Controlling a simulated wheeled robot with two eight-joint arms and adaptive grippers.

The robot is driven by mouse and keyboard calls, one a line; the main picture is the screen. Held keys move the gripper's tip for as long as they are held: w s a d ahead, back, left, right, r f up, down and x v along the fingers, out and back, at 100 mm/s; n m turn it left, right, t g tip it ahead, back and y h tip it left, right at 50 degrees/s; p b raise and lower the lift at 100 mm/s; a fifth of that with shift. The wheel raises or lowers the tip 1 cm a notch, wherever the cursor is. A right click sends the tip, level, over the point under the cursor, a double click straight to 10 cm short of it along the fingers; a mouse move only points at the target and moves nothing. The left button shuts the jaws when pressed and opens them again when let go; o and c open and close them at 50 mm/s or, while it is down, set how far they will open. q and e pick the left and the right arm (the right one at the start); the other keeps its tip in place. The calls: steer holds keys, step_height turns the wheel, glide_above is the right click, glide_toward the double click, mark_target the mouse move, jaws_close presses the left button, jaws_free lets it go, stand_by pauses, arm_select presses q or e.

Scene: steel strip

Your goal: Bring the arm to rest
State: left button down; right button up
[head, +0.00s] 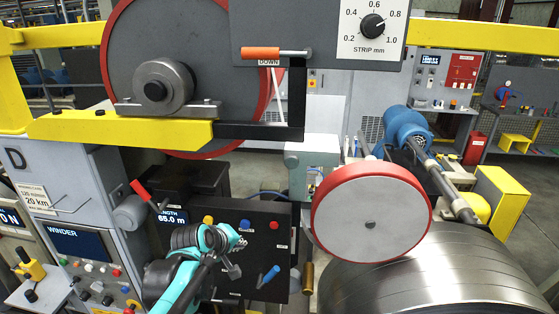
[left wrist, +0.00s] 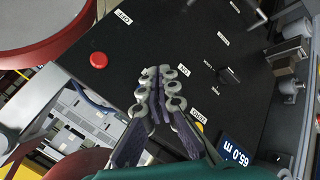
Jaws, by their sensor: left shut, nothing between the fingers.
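My left gripper (head: 233,270) is in front of the black control panel (head: 262,222), at the end of my teal and black arm. In the left wrist view my left gripper (left wrist: 157,72) points at the panel face (left wrist: 185,40), its two jointed fingers together and empty. Whether the fingertips touch the panel cannot be told. My right gripper is in neither view.
The panel carries a red button (head: 273,225), a blue button (head: 244,224) and a blue-handled lever (head: 269,274). A red-rimmed wheel (head: 345,220) rests by a steel roll (head: 440,280) on the right. A grey winder cabinet (head: 75,190) stands left.

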arm_select(q)
steer(key=s+f+m+b, duration=0.3)
steer(key=s+f+b, duration=0.4)
steer(key=f+b, duration=0.3)
steer(key=s+f+m+g+y+b, duration=0.1)
steer(key=s+f+m+b, duration=0.2)
steer(key=s+f+b, duration=0.5)
steer(key=s+f+m+y+b, duration=0.1)
steer(key=s+f+m+b, duration=0.2)
steer(key=s+f+b, duration=0.5)
step_height(320, 180, down, 12)
steer(key=b, duration=0.6)
steer(key=shift+a+f+g, duration=0.15)
steer(key=shift+a+g, duration=0.15)
steer(key=shift+a, duration=0.05)
